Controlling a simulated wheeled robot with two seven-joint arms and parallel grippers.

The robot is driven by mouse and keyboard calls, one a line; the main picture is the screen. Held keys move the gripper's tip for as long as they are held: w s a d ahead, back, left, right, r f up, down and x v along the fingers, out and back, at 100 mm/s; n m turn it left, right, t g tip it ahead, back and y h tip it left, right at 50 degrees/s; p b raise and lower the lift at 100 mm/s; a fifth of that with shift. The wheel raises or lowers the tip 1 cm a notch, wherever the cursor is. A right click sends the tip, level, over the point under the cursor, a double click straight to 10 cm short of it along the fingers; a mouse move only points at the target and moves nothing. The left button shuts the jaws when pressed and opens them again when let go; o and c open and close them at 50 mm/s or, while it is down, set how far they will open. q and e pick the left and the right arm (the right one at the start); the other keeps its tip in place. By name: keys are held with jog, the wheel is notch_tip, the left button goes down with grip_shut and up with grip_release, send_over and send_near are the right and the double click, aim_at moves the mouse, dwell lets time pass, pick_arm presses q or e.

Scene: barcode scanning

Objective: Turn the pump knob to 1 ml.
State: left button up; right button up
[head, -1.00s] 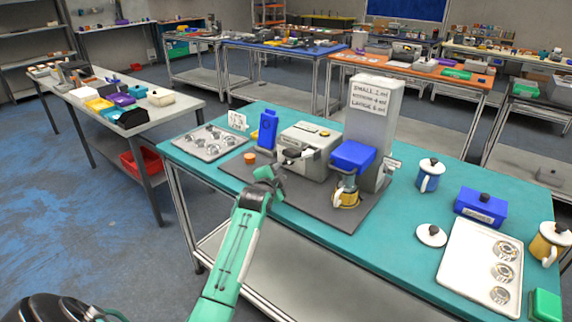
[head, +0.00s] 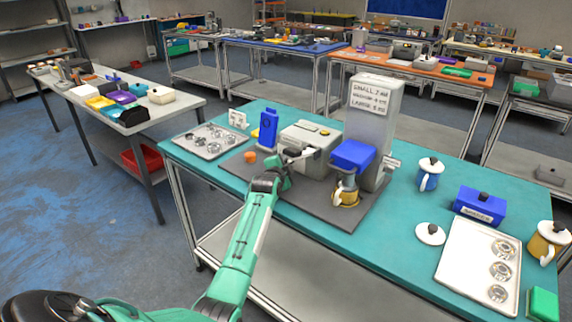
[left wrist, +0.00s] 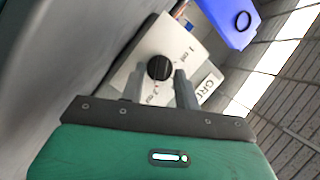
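A black round knob (left wrist: 160,67) with a pale pointer line sits on a light panel (left wrist: 190,45) marked with "ml" text in the left wrist view. The panel belongs to the grey box-shaped machine (head: 312,140) on the teal table. My left gripper (head: 287,160) is at the front of this machine. In the left wrist view, its two grey fingers (left wrist: 159,77) are apart, one on each side of the knob's near edge. I cannot tell whether they touch it. The panel's lower part is partly hidden by the fingers. My right gripper is not in view.
A blue container (head: 268,130) stands left of the machine. A blue-topped unit with a yellow cup (head: 346,195) and a tall labelled box (head: 372,120) stand to its right. An orange cap (head: 250,157) and a metal tray (head: 208,141) lie to the left.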

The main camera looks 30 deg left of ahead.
pick_arm(q)
grip_shut()
